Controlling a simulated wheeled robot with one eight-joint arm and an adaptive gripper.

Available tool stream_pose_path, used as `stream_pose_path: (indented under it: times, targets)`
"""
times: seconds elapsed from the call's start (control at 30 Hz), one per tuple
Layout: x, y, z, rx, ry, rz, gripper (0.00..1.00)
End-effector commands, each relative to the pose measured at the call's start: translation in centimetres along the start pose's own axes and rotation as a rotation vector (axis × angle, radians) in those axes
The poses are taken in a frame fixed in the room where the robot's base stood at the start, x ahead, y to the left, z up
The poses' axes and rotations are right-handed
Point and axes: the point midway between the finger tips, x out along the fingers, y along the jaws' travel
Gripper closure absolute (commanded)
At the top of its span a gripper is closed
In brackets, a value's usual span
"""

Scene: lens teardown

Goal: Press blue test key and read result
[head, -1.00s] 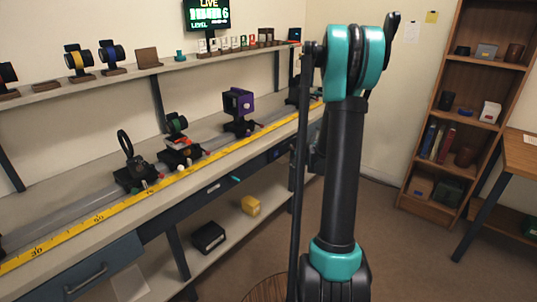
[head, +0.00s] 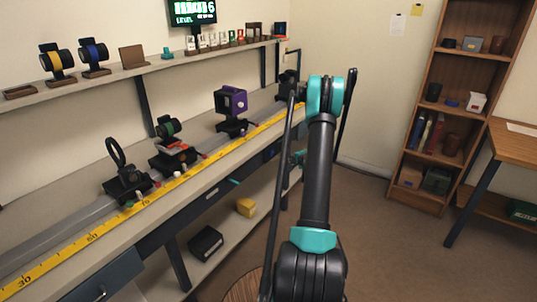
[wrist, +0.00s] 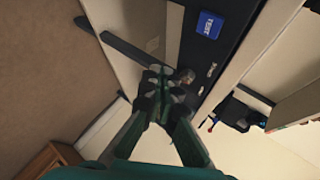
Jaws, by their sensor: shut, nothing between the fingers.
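The blue test key (wrist: 209,24) shows near the top of the wrist view, on a dark panel (wrist: 200,62). Its white lettering seems to read TEST. My gripper (wrist: 162,72) is shut and empty, its fingertips in front of the panel, below and left of the key in the picture. Fingertips and key appear apart.
The bench (head: 210,190) carries a rail, a yellow ruler (head: 160,194) and several mounts, including a purple one (head: 231,100). A shelf (head: 120,76) above holds small parts. A bookcase (head: 424,150) stands right. The floor between is clear.

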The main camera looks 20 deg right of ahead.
Motion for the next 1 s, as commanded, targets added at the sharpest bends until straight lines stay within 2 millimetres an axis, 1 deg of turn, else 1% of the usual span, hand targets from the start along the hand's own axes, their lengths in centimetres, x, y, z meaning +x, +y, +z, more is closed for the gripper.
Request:
stream_pose_path:
  times: [0.33, 0.47, 0.57, 1.0]
  targets:
    - [0.1, 0.0, 0.0, 0.002, 0.0, -0.001, 1.0]
    - [0.4, -0.2, 0.3, 0.001, -0.001, 0.0, 1.0]
    - [1.1, -0.7, 0.7, 0.001, -0.002, 0.0, 1.0]
    - [4.9, -3.5, 3.5, 0.001, -0.001, -0.001, 1.0]
